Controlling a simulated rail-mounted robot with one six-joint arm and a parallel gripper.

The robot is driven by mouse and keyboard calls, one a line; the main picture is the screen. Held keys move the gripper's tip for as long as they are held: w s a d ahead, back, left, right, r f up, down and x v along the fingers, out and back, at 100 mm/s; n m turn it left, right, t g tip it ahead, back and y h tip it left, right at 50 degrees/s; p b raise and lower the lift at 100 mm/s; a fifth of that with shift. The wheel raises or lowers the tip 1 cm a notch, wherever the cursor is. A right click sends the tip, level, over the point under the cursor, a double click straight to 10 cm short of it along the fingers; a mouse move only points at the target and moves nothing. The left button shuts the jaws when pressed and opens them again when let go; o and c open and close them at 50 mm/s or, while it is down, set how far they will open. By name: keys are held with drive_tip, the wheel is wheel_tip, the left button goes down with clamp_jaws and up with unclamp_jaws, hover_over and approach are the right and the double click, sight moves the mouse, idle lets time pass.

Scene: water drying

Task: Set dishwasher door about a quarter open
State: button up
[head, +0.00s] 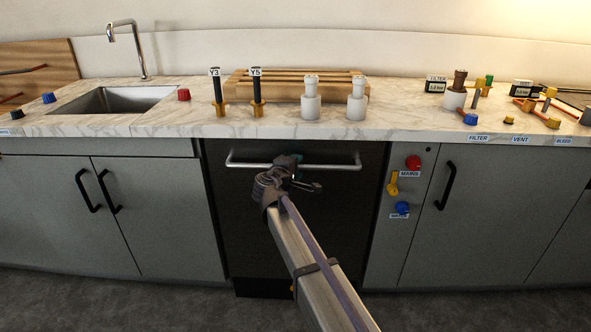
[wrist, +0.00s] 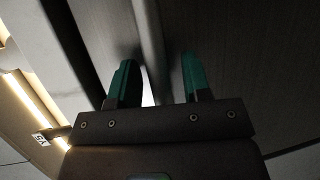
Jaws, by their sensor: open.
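The dishwasher door (head: 335,225) is the dark panel in the middle of the grey cabinets in the head view. It looks shut, upright and in line with the cabinet fronts. Its silver bar handle (head: 240,164) runs across near the top. My gripper (head: 300,172) is at the middle of the handle. In the wrist view, the teal fingers of my gripper (wrist: 158,70) are apart, and the handle bar (wrist: 150,35) runs between them. I see a gap on each side of the bar. My arm hides part of the door.
A marble counter (head: 150,124) runs above the door, with a sink (head: 125,98) at left. Bottles (head: 311,104) and black-topped posts (head: 257,92) stand near its front edge. Valve knobs (head: 413,162) stick out right of the door. The floor (head: 130,300) in front looks clear.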

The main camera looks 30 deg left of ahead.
clamp_jaws()
idle(0.4)
